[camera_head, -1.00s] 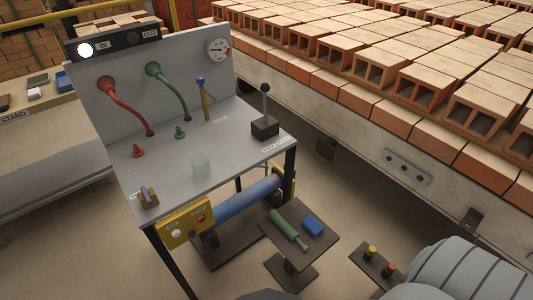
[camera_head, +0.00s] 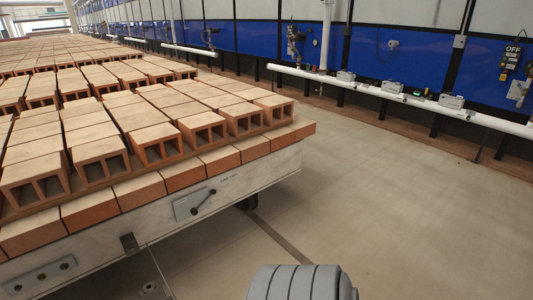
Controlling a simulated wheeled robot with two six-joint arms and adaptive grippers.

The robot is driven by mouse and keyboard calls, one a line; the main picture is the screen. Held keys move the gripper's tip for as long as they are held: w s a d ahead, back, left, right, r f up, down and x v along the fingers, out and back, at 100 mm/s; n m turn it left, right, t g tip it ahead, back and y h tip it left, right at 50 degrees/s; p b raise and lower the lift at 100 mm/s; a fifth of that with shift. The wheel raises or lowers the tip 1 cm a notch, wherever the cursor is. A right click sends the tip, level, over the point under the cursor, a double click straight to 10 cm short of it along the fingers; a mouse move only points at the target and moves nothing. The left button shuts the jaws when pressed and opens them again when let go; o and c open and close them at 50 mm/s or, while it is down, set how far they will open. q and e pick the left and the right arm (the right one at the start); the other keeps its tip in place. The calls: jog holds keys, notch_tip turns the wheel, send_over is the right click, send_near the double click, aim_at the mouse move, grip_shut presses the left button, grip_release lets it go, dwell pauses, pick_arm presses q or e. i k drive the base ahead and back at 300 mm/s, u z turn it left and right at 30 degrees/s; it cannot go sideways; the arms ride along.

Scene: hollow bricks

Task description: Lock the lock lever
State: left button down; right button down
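The lock lever (camera_head: 203,202) is a dark handle on a light grey plate (camera_head: 182,209), fixed to the pale side beam of the brick car. It slants from a knob at its lower left up to its upper right end. Small lettering beside it is too small to read surely. Neither of my grippers is in view. A grey ribbed part of my own body shows at the bottom middle, apart from the lever.
The brick car (camera_head: 240,193) carries rows of hollow bricks (camera_head: 155,145) at the left. A dark bracket (camera_head: 129,243) and a plate with holes (camera_head: 38,277) are on its side. A white rail (camera_head: 400,97) runs along the blue wall (camera_head: 420,62). The floor (camera_head: 400,210) at the right is clear.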

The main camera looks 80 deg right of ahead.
aim_at(204, 202)
jog(key=z, duration=1.95)
jog(key=k, duration=1.7)
jog(key=z, duration=1.35)
jog(key=i, duration=5)
jog(key=z, duration=0.05)
